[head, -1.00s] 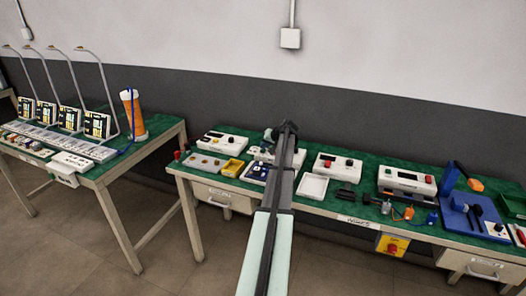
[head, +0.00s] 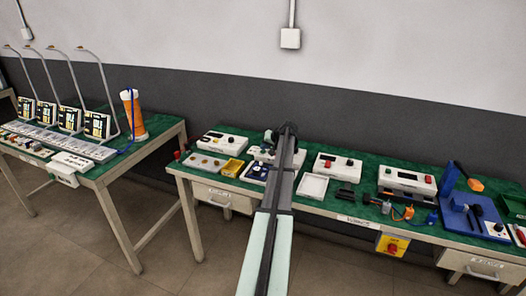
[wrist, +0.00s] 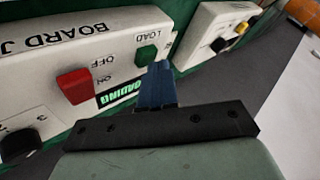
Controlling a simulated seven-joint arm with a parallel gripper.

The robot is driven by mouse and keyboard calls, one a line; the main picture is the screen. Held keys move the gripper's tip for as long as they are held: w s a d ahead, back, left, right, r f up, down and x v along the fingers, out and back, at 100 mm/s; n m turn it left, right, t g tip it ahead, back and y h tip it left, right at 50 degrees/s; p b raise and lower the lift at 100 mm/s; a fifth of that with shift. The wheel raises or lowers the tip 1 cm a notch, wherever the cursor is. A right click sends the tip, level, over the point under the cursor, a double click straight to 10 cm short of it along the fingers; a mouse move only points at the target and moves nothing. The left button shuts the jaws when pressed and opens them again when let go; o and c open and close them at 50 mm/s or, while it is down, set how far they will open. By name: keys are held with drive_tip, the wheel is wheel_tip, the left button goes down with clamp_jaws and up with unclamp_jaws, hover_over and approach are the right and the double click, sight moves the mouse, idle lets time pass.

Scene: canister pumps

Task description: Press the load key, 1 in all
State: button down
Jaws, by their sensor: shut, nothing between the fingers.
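The load key is a green button (wrist: 146,55) under the printed word LOAD on a white panel box (wrist: 95,45), seen upside down in the wrist view. A red rocker switch (wrist: 76,85) marked OFF and ON sits to its left. A lit green display (wrist: 122,92) below shows letters ending in "OADING", partly hidden by my gripper. My gripper (wrist: 159,66) is shut and empty, with its blue fingertips just right of and below the key. I cannot tell whether they touch it. In the head view my arm hides much of this spot.
Another white box (wrist: 215,30) with black and yellow knobs stands to the right in the wrist view. A black knob (wrist: 18,145) is at lower left. In the head view, a white tray (head: 313,187) and a box with a red button (head: 336,166) stand right of my arm.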

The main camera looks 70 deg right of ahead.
sight(265, 151)
drive_tip(key=shift+r, duration=0.9)
drive_tip(key=shift+r, duration=2.5)
